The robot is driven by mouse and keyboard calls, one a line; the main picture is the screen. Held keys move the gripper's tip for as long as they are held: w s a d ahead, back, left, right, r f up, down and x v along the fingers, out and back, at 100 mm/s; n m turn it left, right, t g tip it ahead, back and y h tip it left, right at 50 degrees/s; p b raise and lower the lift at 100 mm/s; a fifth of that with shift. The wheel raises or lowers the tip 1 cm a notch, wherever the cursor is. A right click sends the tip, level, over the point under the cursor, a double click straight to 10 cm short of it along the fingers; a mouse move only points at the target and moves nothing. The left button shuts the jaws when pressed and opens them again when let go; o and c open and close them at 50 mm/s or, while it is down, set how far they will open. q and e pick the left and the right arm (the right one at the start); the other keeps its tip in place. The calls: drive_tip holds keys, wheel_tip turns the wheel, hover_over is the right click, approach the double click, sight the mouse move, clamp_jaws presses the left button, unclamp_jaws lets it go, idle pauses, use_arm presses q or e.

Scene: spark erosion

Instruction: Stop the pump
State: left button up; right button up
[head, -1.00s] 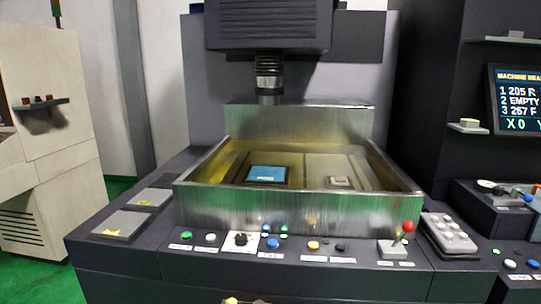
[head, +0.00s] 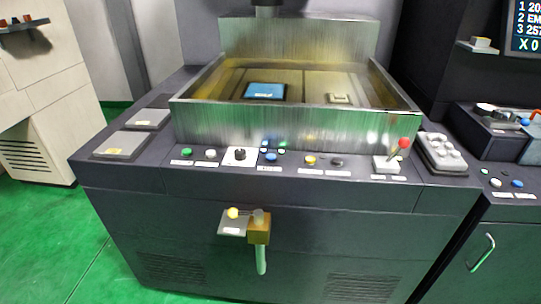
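The machine's front control panel (head: 290,168) holds a row of controls with labels too small to read. A red-ball lever (head: 404,144) stands tilted at the right. I cannot tell which control belongs to the pump. Neither of my grippers is in view.
A metal tank (head: 280,128) with a blue block (head: 265,91) sits behind the panel. Green floor at the lower left is clear.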

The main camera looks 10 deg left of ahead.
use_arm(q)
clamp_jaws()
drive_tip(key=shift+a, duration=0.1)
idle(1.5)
